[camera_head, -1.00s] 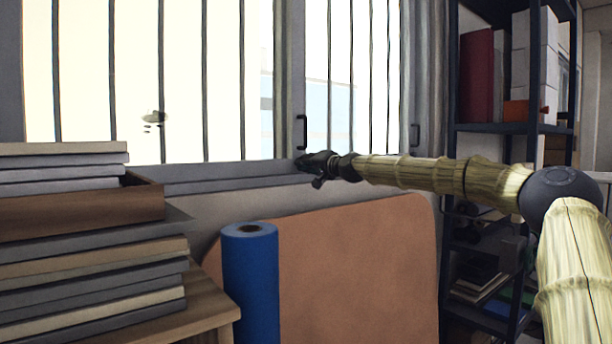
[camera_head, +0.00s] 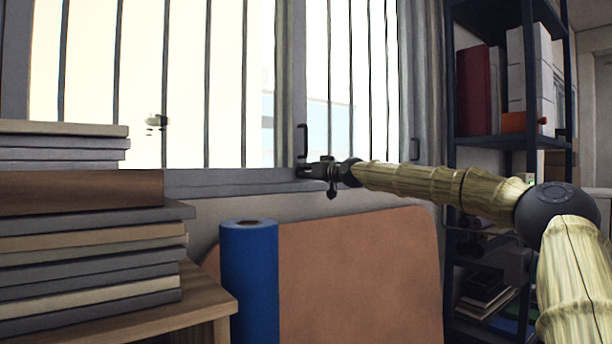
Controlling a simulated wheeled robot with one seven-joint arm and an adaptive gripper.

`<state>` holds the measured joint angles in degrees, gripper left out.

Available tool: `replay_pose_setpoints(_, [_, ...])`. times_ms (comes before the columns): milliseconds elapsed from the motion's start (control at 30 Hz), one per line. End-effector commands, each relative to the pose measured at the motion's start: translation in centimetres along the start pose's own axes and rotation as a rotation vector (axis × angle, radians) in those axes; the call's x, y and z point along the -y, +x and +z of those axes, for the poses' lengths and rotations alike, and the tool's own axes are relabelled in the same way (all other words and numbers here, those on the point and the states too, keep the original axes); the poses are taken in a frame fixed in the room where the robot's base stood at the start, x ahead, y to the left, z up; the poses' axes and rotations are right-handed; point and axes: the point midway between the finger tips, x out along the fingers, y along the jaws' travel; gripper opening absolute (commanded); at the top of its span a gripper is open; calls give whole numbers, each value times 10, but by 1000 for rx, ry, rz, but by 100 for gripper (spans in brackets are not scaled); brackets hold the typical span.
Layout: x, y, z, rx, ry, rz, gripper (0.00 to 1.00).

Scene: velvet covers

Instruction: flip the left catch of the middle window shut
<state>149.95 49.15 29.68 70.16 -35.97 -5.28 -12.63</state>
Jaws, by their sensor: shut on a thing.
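The barred window (camera_head: 190,90) fills the back of the view, with a grey frame post (camera_head: 293,60) at its right. A dark upright handle (camera_head: 303,140) sits low on that post. My gripper (camera_head: 303,172) is just below this handle, at the foot of the post by the sill. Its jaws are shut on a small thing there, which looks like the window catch. The fingers and dark wrist mostly hide it, and I cannot tell its angle. A second dark handle (camera_head: 415,148) is on the frame further right.
Stacked boards (camera_head: 90,260) and a brown box (camera_head: 80,188) stand on a wooden table (camera_head: 215,300) at the left. A blue roll (camera_head: 249,285) and a brown panel (camera_head: 360,280) stand below the sill. A dark shelf rack (camera_head: 500,140) stands at the right.

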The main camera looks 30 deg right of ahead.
Motion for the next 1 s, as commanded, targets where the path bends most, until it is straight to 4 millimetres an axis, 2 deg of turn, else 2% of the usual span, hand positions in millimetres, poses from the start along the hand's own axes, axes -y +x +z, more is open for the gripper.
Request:
replay_pose_setpoints(300, [0,1,4,6,-109,-1,0])
replay_pose_setpoints(800, [-1,1,4,7,-129,0,0])
replay_pose_setpoints(833, [-1,1,5,7,-129,0,12])
replay_pose_setpoints(933, [-1,1,4,6,-128,0,31])
replay_pose_setpoints(1000, [0,1,4,5,-128,0,32])
